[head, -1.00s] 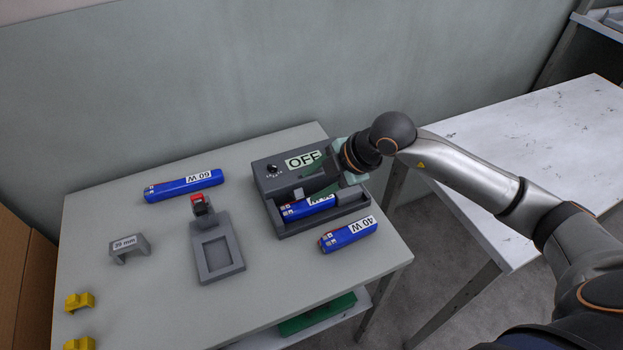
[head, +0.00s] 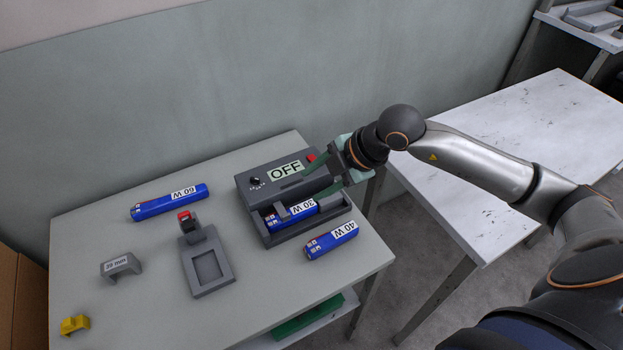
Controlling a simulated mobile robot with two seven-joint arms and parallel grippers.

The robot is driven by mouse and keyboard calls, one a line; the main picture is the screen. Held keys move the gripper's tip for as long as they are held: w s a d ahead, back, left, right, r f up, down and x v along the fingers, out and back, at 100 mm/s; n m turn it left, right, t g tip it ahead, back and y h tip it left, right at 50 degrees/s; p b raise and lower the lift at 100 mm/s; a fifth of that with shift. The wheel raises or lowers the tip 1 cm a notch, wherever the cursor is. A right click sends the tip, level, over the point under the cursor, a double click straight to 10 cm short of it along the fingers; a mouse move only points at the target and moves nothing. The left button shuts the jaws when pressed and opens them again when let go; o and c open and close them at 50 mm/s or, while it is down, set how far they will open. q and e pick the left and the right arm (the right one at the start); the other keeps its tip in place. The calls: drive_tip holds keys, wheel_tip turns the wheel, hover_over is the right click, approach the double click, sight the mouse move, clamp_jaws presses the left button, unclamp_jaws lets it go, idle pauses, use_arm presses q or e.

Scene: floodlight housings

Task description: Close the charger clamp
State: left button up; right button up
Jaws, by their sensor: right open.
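The charger (head: 253,204) is a grey box with a knob, an OFF label and a red button. A blue 30 W battery (head: 301,211) lies in its front bay. A grey clamp (head: 281,210) appears to lie low across the battery's left part; whether it is fully seated cannot be told. My right gripper (head: 314,181) is open and empty, its two green fingers spread above the charger's right end. The fingers look apart from the clamp. My left gripper is not in view.
A blue 40 W battery (head: 331,241) lies in front of the charger, a 60 W one (head: 169,203) at the back left. A grey stand with a red-topped post (head: 207,263), a grey 20 mm bracket (head: 120,266) and a yellow part (head: 75,325) are farther left.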

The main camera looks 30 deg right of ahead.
use_arm(q)
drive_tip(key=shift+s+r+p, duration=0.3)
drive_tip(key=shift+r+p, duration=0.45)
drive_tip(key=shift+p, duration=0.15)
use_arm(e)
drive_tip(key=v, duration=0.5)
drive_tip(key=shift+s, duration=0.1)
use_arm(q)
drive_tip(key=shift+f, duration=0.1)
use_arm(e)
drive_tip(key=shift+f, duration=0.1)
